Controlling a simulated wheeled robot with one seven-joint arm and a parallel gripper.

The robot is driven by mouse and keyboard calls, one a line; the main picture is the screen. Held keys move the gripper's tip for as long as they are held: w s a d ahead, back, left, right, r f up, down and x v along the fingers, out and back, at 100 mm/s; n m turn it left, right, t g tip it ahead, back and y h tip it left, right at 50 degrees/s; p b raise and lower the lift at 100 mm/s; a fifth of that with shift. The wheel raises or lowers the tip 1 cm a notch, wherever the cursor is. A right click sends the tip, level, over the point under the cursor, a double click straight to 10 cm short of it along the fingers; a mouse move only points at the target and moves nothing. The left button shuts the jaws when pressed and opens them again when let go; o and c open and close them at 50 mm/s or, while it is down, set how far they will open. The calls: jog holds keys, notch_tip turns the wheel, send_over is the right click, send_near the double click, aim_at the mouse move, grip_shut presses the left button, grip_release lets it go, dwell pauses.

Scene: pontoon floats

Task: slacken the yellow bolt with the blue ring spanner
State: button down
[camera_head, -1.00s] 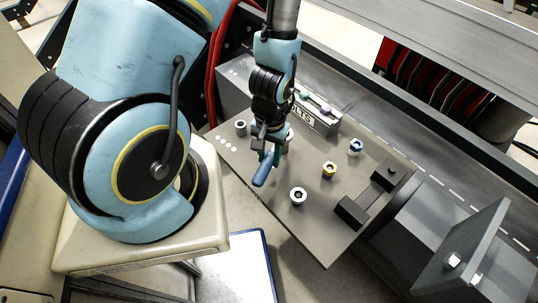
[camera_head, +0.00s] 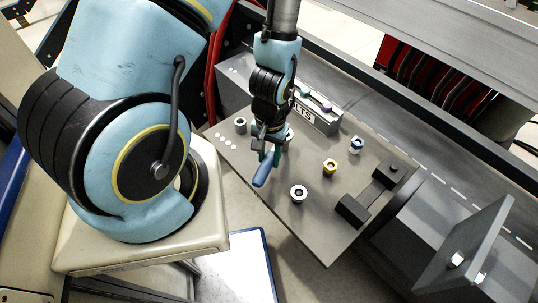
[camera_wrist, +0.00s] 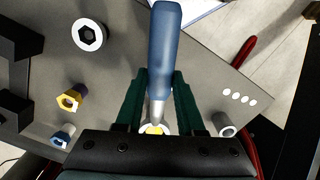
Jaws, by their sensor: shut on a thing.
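My gripper (camera_wrist: 153,100) is shut on a blue-handled tool with a metal shank, the blue spanner (camera_wrist: 165,45). Its handle also shows below my gripper (camera_head: 270,154) in the head view. The spanner's working end is hidden under my gripper. A yellow patch with a pale rim (camera_wrist: 155,128) shows at the shank's lower end; I cannot tell whether the spanner is around it. A yellow bolt head (camera_head: 330,167) stands on the grey plate (camera_head: 310,232), right of my gripper in the head view. It also shows at left in the wrist view (camera_wrist: 72,98), apart from the spanner.
A white-rimmed bolt (camera_head: 298,193), a blue one (camera_head: 356,145) and a grey one (camera_head: 240,127) stand on the plate. A labelled grey box (camera_head: 318,118) is behind my gripper. Black blocks (camera_head: 352,211) are at right. The plate's front is clear.

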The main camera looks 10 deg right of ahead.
jog(key=shift+f+b, duration=0.3)
jog(key=shift+f, duration=0.15)
jog(key=shift+d, duration=0.1)
jog(key=shift+s+d+n, duration=0.25)
jog(key=shift+d+n, duration=0.05)
jog(key=shift+n, duration=0.2)
dwell(0.4)
jog(key=shift+s+d+n, duration=0.25)
jog(key=shift+d+n, duration=0.2)
jog(key=shift+n, duration=0.05)
jog(key=shift+d, duration=0.1)
jog(key=shift+s+d+n, duration=0.2)
jog(key=shift+d+n, duration=0.15)
jog(key=shift+n, duration=0.15)
jog(key=shift+d, duration=0.15)
dwell(0.4)
